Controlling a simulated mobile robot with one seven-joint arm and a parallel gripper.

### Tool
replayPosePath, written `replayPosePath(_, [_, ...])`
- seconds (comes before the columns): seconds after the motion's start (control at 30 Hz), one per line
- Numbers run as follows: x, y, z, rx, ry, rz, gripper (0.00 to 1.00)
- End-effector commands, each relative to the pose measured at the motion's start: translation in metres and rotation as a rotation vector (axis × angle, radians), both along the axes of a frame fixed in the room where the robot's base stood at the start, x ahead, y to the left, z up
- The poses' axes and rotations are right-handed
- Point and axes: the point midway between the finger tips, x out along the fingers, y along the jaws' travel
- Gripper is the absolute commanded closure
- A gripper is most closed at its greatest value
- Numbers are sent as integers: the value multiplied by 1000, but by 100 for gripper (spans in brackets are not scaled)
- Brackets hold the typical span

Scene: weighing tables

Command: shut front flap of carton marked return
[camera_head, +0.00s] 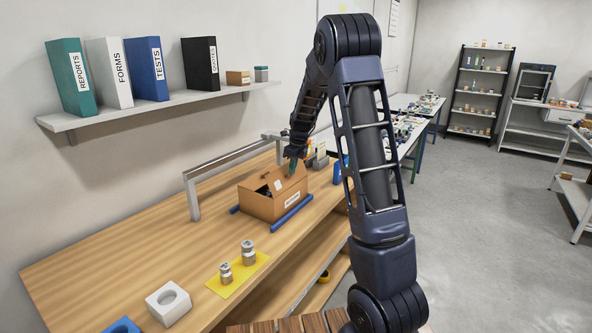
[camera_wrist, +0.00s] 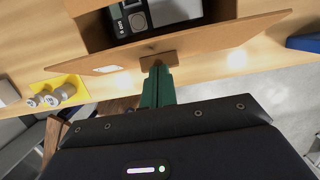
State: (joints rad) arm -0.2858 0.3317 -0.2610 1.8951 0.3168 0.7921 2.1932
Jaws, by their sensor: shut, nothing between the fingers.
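The brown cardboard carton (camera_head: 262,207) stands on the wooden table, its top open. A white label is on its side; its print is too small to read. A flap (camera_head: 288,185) is raised at the carton's right side. In the wrist view the flap (camera_wrist: 215,45) crosses the picture as a wide brown panel with a small tab (camera_wrist: 162,60) at its edge. My gripper (camera_head: 291,168) is shut and empty, its green fingers (camera_wrist: 158,76) at the tab; I cannot tell whether they touch. A grey and dark device (camera_wrist: 135,20) shows inside the carton.
Blue rails (camera_head: 292,215) lie beside the carton. A yellow mat (camera_head: 240,278) with two metal weights and a white block (camera_head: 173,302) stand nearer on the table. A metal frame (camera_head: 193,200) rises behind the carton. A shelf with binders (camera_head: 160,109) hangs above.

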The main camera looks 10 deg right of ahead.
Motion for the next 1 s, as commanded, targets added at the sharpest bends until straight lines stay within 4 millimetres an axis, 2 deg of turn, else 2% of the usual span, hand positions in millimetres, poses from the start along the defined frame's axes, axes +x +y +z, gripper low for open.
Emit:
replayPosePath(0.37, [22,23,-5,-232,229,3,100])
replayPosePath(0.8, [43,43,-21,-501,500,1,100])
replayPosePath(1.0, [48,49,-27,-540,542,0,100])
